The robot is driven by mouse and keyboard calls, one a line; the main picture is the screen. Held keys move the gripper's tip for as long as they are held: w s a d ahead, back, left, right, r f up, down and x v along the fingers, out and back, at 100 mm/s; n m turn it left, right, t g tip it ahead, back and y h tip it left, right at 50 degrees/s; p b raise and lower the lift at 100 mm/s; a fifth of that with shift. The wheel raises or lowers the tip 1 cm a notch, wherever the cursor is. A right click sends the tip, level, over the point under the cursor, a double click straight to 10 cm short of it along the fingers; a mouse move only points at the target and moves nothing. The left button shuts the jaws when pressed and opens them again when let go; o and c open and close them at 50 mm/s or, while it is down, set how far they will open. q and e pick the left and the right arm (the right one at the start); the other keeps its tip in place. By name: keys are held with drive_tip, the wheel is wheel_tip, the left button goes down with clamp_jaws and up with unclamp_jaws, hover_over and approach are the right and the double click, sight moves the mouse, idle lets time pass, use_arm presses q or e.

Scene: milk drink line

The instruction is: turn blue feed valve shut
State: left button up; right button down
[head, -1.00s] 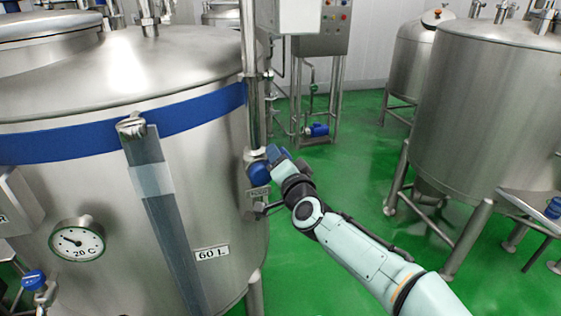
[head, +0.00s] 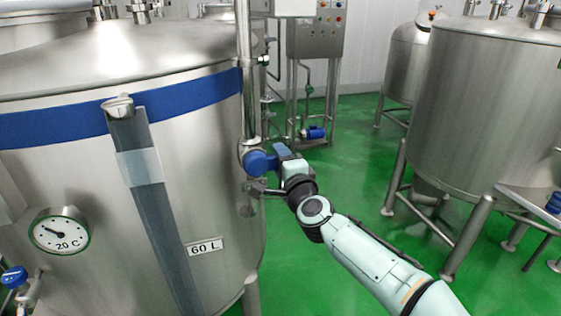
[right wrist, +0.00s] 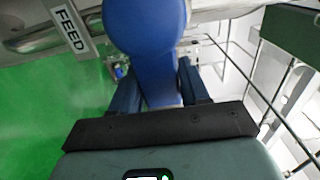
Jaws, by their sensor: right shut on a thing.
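The blue feed valve handle (head: 260,161) sits on the pipe at the right side of the large steel tank (head: 215,130). My right gripper (head: 277,155) is at the handle's outer end, its arm coming in from the lower right. In the right wrist view the blue handle (right wrist: 148,40) runs down between the two dark blue fingers (right wrist: 155,88), which are shut on it. A FEED tag (right wrist: 73,28) shows beside it at the upper left. The valve body behind the handle is mostly hidden. My left gripper is not in view.
A dial gauge (head: 60,234) and a smaller blue-handled valve (head: 15,277) are on the tank's lower left. A vertical pipe (head: 245,70) rises above the feed valve. Another steel tank (head: 480,120) stands at the right. Green floor (head: 345,180) lies open between.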

idle(0.4)
drive_tip(key=c, duration=0.6)
unclamp_jaws()
drive_tip(key=shift+c, duration=0.2)
drive_tip(key=b+v, duration=0.3)
drive_tip(key=v, duration=1)
drive_tip(key=shift+s, duration=0.2)
